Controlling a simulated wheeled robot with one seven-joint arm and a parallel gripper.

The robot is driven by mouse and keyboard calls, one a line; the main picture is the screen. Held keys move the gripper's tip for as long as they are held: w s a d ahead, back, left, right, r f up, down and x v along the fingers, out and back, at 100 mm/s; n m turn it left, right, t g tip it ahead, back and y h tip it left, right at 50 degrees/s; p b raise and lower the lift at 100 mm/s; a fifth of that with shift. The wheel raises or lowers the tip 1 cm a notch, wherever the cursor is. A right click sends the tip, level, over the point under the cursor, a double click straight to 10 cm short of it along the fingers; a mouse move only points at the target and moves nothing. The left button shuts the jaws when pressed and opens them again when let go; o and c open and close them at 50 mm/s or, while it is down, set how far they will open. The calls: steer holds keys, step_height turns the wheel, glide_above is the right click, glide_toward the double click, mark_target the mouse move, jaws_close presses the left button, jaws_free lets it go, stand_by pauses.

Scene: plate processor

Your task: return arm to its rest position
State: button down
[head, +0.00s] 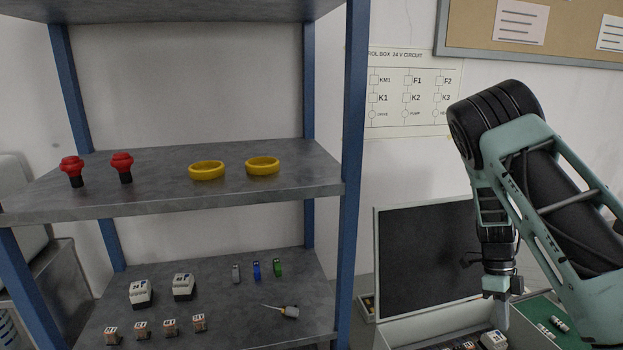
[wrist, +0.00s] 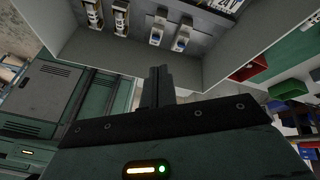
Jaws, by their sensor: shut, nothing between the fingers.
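My gripper (head: 502,312) hangs from my arm at the right of the head view, pointing down in front of the box's dark open lid (head: 425,260). In the wrist view my gripper (wrist: 157,86) has its dark fingers together with nothing visible between them. The fingers appear beside the light grey wall of the open box (wrist: 215,62). Several small components (wrist: 158,28) are mounted inside the box, apart from the fingers in the picture. The exact gap between fingertips and box wall is hard to tell.
A blue-post shelf (head: 354,150) stands left of my arm, with red buttons (head: 122,167), yellow rings (head: 207,170) and a screwdriver (head: 288,311). A green mat (head: 540,313) lies right of the box. The wrist view shows a red bin (wrist: 250,69) and green cabinets (wrist: 45,95).

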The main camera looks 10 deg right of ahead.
steer(key=s+a+r+n+t, duration=0.35)
steer(key=a+r+n, duration=0.55)
steer(key=n, duration=0.6)
steer(key=s+a+r+n+t, duration=0.2)
steer(key=a+r+n+t, duration=0.2)
steer(key=a+r+n, duration=0.65)
steer(key=s+a+f+n+g+b, duration=0.1)
steer(key=s+a+f+n+b, duration=0.4)
steer(key=a, duration=0.5)
steer(key=s+a+f+n+g+b, duration=0.1)
steer(key=s+a+f+n+b, duration=0.5)
steer(key=s+a+f+n, duration=0.1)
steer(key=s+a, duration=0.1)
steer(key=a, duration=0.1)
steer(key=shift+s+a+y, duration=0.3)
steer(key=shift+a, duration=0.05)
